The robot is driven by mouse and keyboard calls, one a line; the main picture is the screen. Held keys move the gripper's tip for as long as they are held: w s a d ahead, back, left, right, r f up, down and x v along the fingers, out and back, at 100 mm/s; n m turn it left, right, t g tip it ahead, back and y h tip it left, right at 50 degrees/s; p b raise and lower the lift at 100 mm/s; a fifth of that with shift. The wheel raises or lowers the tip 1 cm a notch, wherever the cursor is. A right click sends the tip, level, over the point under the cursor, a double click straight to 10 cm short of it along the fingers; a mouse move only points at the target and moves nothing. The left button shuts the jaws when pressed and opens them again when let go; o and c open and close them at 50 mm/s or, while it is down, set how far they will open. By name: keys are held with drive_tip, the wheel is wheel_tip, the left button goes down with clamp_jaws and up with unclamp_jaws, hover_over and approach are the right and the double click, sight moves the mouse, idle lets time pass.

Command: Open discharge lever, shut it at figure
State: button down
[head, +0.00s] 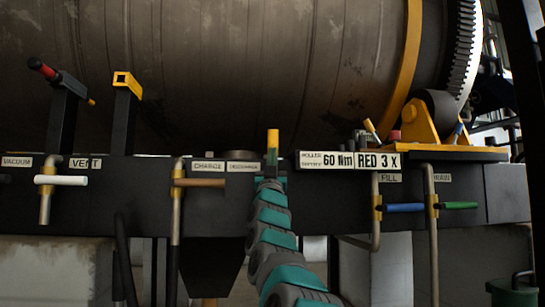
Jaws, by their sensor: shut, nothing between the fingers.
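The lever's valve and pipe are hidden behind my arm.
Other levers are a white one (62,180), a brown one (200,182) by CHARGE, a blue one (404,208) by FILL and a green one (458,205). Pipes hang below them. A large drum (250,70) fills the space above the black beam (330,208).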

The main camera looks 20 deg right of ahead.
drive_tip(key=p, duration=0.1)
drive_tip(key=w+p, duration=0.1)
drive_tip(key=w+g+y+p, duration=0.1)
drive_tip(key=shift+w+d+r+n, duration=0.1)
drive_tip(key=shift+d+r+n, duration=0.2)
drive_tip(key=shift+n, duration=0.1)
